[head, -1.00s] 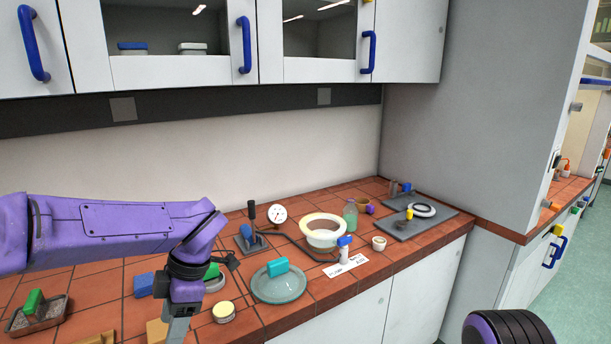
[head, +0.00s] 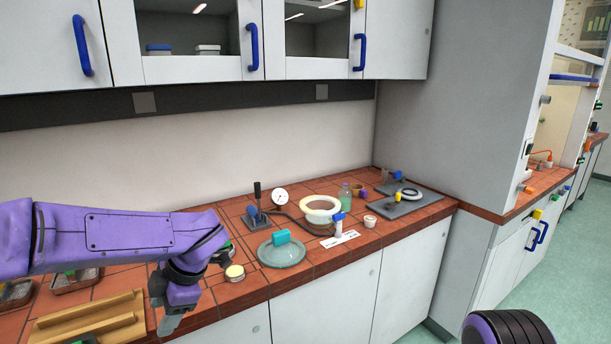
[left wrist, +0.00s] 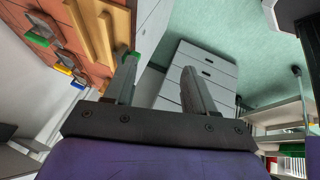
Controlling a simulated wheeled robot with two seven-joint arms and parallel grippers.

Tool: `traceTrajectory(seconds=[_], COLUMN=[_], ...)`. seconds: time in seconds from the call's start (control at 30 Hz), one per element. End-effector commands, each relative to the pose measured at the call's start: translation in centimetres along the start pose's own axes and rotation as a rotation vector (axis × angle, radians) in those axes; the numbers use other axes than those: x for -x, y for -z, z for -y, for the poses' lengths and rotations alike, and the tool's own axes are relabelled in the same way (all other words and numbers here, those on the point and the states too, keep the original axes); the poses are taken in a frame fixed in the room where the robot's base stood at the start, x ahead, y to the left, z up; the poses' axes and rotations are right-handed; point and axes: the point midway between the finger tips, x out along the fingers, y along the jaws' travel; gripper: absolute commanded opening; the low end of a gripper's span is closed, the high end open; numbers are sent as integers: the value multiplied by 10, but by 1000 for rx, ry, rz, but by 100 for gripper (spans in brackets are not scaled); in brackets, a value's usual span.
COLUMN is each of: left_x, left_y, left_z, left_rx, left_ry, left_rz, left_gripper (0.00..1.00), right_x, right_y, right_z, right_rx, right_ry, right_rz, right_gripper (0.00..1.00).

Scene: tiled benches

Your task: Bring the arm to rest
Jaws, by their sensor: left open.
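My left arm (head: 110,238) is purple and reaches in from the left of the head view, over the front of the tiled bench. Its gripper (head: 166,322) hangs down at the bench's front edge, beside a wooden rack. In the left wrist view the two grey fingers of my left gripper (left wrist: 160,76) stand apart. Nothing is held between them; a drawer front and green floor show beyond. My right gripper is out of view. Only a dark, purple-edged rounded part of my own body shows at the lower right of the head view.
The wooden rack (head: 85,325) lies close to the left gripper. Upper cabinets hang above. The floor (head: 570,262) at right is clear.

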Motion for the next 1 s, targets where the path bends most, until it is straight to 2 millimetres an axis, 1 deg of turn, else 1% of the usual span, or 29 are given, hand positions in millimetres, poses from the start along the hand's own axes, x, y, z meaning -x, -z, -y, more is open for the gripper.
traceTrajectory(seconds=[0.17, 0.27, 0.37, 0.43, 0.47, 0.5, 0.57, 0.6, 0.67, 0.7, 0.77, 0.8, 0.87, 0.9, 1.0], left_x=[-26, -51, -86, -121, -138, -160, -192, -212, -238, -255, -277, -290, -307, -317, -336], left_y=[6, 3, -6, -18, -24, -31, -40, -44, -45, -43, -36, -28, -14, -4, 24], left_z=[-24, -33, -32, -19, -10, 8, 39, 62, 100, 126, 165, 192, 229, 251, 290], left_rx=[-7, -59, -178, -325, -403, -511, -674, -775, -919, -1009, -1139, -1222, -1334, -1397, -1490], left_ry=[-231, -380, -537, -644, -682, -719, -749, -751, -736, -715, -671, -636, -579, -538, -442], left_rz=[-69, -110, -139, -140, -131, -110, -65, -32, 20, 55, 105, 137, 174, 191, 200], left_gripper=[55, 55, 55, 55, 55, 55, 55, 55, 55, 55, 55, 55, 55, 55, 55], right_x=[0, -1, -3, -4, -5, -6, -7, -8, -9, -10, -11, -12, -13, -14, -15], right_y=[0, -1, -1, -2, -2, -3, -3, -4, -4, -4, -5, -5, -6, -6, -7], right_z=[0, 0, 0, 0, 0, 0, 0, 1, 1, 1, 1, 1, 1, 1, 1], right_rx=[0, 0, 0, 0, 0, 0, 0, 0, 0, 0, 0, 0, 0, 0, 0], right_ry=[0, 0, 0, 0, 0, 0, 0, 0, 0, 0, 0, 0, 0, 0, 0], right_rz=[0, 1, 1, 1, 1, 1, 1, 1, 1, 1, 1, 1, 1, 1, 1], right_gripper=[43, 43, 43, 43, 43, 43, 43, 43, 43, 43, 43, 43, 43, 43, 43])
